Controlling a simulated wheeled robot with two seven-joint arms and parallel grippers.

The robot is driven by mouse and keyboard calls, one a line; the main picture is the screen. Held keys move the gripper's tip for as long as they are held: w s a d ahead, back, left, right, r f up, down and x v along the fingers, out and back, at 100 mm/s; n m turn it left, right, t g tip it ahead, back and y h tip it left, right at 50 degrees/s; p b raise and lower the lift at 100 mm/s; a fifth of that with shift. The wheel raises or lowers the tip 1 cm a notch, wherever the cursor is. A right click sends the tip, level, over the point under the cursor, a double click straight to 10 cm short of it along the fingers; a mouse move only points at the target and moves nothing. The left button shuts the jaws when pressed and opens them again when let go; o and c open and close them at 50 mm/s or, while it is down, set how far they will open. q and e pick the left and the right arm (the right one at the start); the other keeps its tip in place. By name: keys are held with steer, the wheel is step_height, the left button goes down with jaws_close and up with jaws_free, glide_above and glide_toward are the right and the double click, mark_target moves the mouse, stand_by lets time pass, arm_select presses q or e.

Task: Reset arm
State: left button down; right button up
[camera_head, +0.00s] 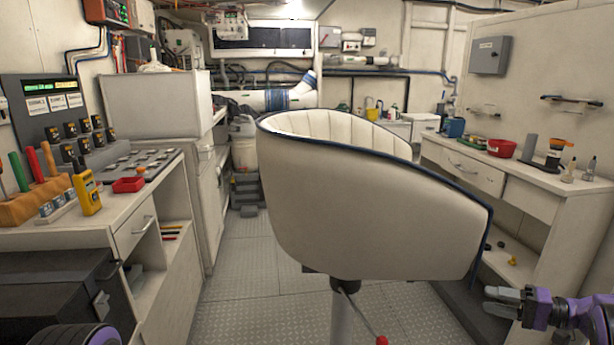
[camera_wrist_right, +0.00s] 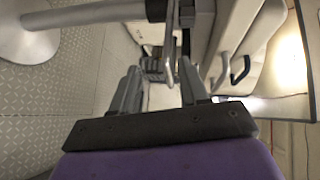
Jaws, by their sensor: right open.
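My right gripper (camera_head: 502,302) is at the lower right of the head view, low in front of the right-hand workbench and to the right of the white chair. Its grey fingers point left and its purple wrist comes in from the right edge. In the right wrist view my right gripper (camera_wrist_right: 158,85) has its two fingers apart, with nothing held between them. My left gripper is not in the head view; only a dark and purple rounded part of me shows at the lower left corner.
A white padded chair (camera_head: 365,205) on a post fills the middle. The left bench (camera_head: 60,235) holds tools and a yellow meter (camera_head: 86,190). The right workbench (camera_head: 520,180) carries a red bowl (camera_head: 501,148). Tread-plate floor (camera_head: 240,265) is open left of the chair.

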step_height(320, 180, down, 10)
steer(key=a+t+h+p, duration=0.25)
steer(key=t+h, duration=0.45)
steer(key=h, duration=0.4)
steer(key=s+a+f+m+g+h+p, duration=0.25)
steer(key=s+a+f+g+h, duration=0.3)
steer(key=s, duration=0.45)
arm_select(q)
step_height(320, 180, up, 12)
steer(key=p, duration=0.6)
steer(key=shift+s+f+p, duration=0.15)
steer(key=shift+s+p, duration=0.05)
steer(key=shift+p, duration=0.1)
arm_select(e)
steer(key=s+a+n+g, duration=0.1)
steer(key=s+a+g, duration=0.3)
steer(key=s, duration=0.9)
steer(key=s+a+n+g, duration=0.1)
steer(key=s+a+g, duration=0.3)
steer(key=s+a, duration=0.4)
steer(key=s, duration=0.5)
steer(key=shift+a+r, duration=0.25)
steer(key=shift+a, duration=0.1)
